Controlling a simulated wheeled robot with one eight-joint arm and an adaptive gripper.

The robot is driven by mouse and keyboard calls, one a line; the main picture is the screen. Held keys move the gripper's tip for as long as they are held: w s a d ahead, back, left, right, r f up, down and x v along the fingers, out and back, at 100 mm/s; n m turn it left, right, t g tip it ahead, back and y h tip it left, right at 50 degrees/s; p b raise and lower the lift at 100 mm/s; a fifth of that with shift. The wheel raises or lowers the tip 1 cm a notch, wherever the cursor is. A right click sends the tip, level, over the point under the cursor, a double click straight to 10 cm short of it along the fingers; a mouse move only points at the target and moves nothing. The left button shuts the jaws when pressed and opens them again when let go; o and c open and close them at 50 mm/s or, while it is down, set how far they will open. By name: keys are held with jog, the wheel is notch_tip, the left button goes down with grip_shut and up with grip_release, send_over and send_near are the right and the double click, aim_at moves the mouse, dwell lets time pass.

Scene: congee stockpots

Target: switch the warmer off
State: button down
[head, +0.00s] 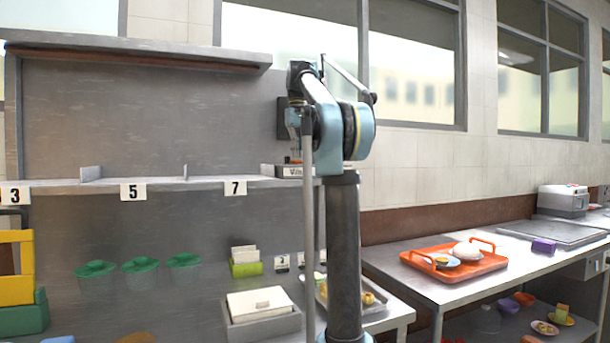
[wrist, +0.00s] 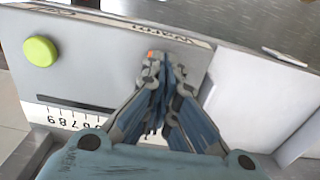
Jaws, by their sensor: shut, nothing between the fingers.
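The warmer is a grey box (head: 268,170) on the right end of the upper shelf in the head view, partly hidden behind my arm. In the wrist view its front panel (wrist: 100,62) fills much of the picture, with a partly readable label along the top edge. The panel carries a round yellow-green knob or button (wrist: 40,51), a dark slot (wrist: 75,105) with a number scale, and a small orange part (wrist: 151,54). My gripper (wrist: 162,62) is shut and empty, its tips right at the orange part and mostly covering it. I cannot tell whether they touch, nor the switch's position.
The metal shelf (head: 60,187) bears number tags and small dividers. Below stand green-lidded containers (head: 140,265) and a white-topped box (head: 260,304). An orange tray (head: 455,262) with dishes lies on the right-hand table. The wall and windows are behind my arm.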

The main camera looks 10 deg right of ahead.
jog(key=shift+r, duration=2.95)
